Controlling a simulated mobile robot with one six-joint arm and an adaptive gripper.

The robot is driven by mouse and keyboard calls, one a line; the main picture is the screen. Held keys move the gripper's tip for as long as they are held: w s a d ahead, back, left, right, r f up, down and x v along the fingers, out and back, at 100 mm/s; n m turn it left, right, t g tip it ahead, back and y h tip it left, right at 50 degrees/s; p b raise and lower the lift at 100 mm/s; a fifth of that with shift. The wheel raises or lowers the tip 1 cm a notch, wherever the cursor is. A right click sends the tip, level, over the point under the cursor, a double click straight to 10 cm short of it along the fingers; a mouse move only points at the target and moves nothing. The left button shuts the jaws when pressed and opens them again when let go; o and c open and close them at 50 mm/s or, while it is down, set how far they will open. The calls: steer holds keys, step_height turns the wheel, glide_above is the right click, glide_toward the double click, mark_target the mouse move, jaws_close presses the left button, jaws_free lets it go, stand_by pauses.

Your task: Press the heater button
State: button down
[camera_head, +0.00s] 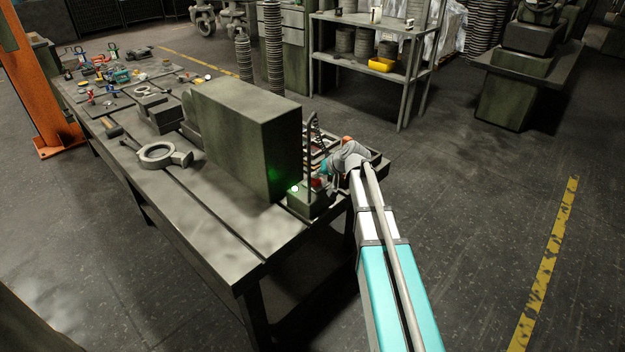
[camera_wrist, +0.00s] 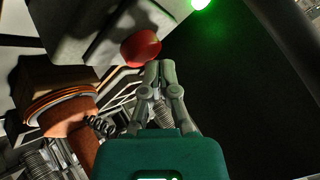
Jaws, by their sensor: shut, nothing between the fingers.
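A red button (camera_wrist: 141,47) sits on a grey box in the wrist view, just left of and beyond my fingertips. In the head view the red button (camera_head: 316,183) is small and partly hidden by my arm, on the grey-green box (camera_head: 308,202) at the table's right end. A lit green lamp (camera_head: 294,189) is on that box; its glow also shows in the wrist view (camera_wrist: 201,3). My gripper (camera_wrist: 160,70) is shut and empty, its fingertips close to the button. I cannot tell whether they touch it.
A large green-grey block (camera_head: 245,135) stands on the table (camera_head: 215,215) beside the box. A tray with a coil and orange-brown parts (camera_wrist: 62,110) lies below my gripper. A ring casting (camera_head: 157,156) lies farther left.

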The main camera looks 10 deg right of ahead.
mark_target(317, 180)
steer(key=shift+r+p, duration=2.55)
steer(key=shift+r, duration=0.25)
